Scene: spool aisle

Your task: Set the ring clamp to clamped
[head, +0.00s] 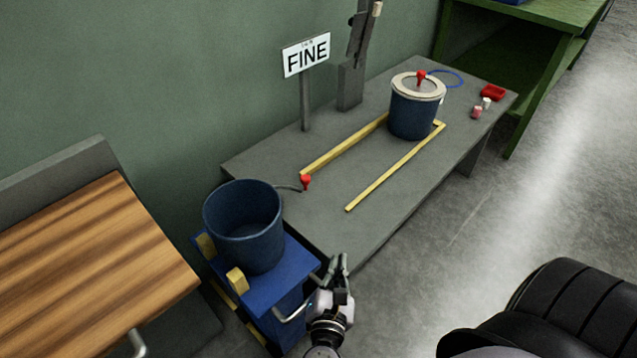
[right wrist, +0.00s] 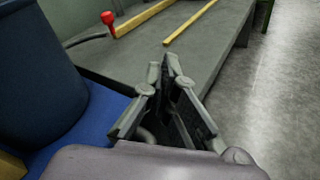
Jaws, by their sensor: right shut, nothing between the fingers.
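A dark blue open drum (head: 245,225) stands upright on a blue cart (head: 285,262). A thin grey lever with a red knob (head: 306,182) reaches right from the drum's side, over the bench. It looks like the ring clamp's handle; I cannot tell its setting. The knob also shows in the right wrist view (right wrist: 108,18), ahead and left of my fingers. My right gripper (head: 342,258) is shut and empty, in front of the bench edge and right of the cart, apart from the knob. Its fingertips meet in the right wrist view (right wrist: 172,62). My left gripper is out of view.
The grey bench (head: 390,205) carries two yellow rails (head: 395,168), a lidded blue drum (head: 412,115), a red tray (head: 492,92) and a FINE sign (head: 306,54). A wooden-topped table (head: 90,265) stands left.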

